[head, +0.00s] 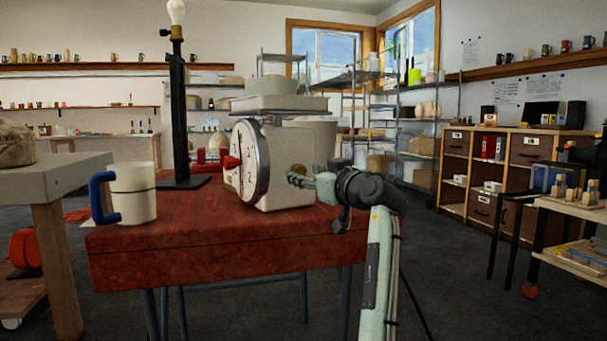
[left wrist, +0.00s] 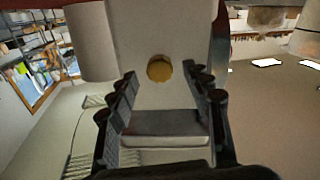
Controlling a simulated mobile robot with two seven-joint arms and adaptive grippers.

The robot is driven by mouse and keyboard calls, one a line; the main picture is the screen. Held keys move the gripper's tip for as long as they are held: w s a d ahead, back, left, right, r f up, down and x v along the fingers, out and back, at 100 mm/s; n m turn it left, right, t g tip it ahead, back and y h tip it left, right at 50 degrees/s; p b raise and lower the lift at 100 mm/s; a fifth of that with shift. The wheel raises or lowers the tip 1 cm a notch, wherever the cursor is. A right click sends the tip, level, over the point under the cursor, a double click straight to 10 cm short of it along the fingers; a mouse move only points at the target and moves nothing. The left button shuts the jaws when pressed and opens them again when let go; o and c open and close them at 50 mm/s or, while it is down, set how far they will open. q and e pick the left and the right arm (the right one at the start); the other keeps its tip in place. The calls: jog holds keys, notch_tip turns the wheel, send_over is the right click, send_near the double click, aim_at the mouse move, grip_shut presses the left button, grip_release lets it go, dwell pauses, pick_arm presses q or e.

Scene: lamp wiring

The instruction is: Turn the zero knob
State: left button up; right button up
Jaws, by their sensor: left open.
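The white weighing scale (head: 290,145) stands on the red table (head: 215,245), its round dial (head: 250,162) facing left. In the left wrist view, a round brass-coloured knob (left wrist: 159,68) sits on the scale's pale body (left wrist: 158,30). I take it for the zero knob. My left gripper (head: 292,178) is at the scale's side away from the dial. In the left wrist view its open fingers stand either side of the knob, with gaps between. I cannot tell the exact distance to the knob, nor make it out clearly in the head view. My right gripper is not in view.
A white mug (head: 134,192) with a blue handle stands at the table's left. A black lamp stand (head: 178,110) with a bulb (head: 176,11) rises behind it. A pale workbench (head: 55,172) is at the left. Metal shelves (head: 415,120) stand behind.

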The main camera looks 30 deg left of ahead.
pick_arm(q)
jog(key=shift+x, duration=0.9)
grip_shut()
